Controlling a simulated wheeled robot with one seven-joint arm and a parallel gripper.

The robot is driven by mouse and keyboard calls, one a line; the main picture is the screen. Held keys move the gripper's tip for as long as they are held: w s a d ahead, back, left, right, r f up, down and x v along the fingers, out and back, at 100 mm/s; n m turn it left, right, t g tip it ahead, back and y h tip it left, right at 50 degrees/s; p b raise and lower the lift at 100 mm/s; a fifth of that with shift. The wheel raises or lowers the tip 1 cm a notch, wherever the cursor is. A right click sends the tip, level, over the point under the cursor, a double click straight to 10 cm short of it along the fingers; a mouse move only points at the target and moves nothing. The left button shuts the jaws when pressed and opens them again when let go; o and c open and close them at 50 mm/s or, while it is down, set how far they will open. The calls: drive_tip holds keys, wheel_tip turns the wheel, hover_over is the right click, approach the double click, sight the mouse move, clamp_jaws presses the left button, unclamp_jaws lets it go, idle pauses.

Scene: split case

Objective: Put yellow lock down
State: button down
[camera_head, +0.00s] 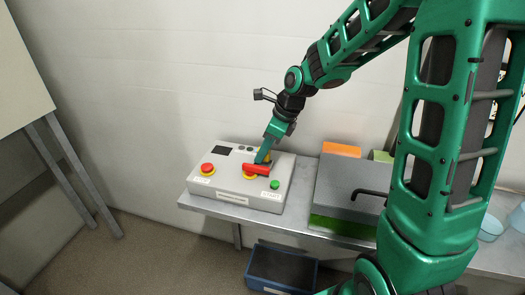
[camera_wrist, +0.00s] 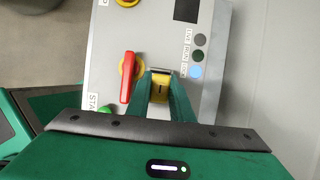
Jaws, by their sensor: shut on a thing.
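The yellow lock (camera_wrist: 160,90) is between my gripper's two green fingers (camera_wrist: 161,76) in the wrist view, and the fingers are shut on it. In the head view my gripper (camera_head: 263,157) is low over the right part of the grey control box (camera_head: 196,182), with only a little yellow of the lock (camera_head: 269,157) showing. A red rotary handle (camera_head: 256,169) on a yellow base is right beside the fingers; in the wrist view the red handle (camera_wrist: 127,78) lies left of the lock. I cannot tell whether the lock touches the box.
A red stop button (camera_head: 207,168) and a green button (camera_head: 275,184) are on the box. The box stands on a metal table (camera_head: 300,229). A grey case (camera_head: 345,190) with a black handle stands to the right. A blue bin (camera_head: 281,268) is below.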

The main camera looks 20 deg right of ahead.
drive_tip(key=shift+f, duration=0.45)
drive_tip(key=c, duration=1.6)
unclamp_jaws()
drive_tip(key=shift+o, duration=0.2)
drive_tip(key=shift+r, duration=0.25)
drive_tip(key=v, duration=1.2)
drive_tip(key=shift+r, duration=0.45)
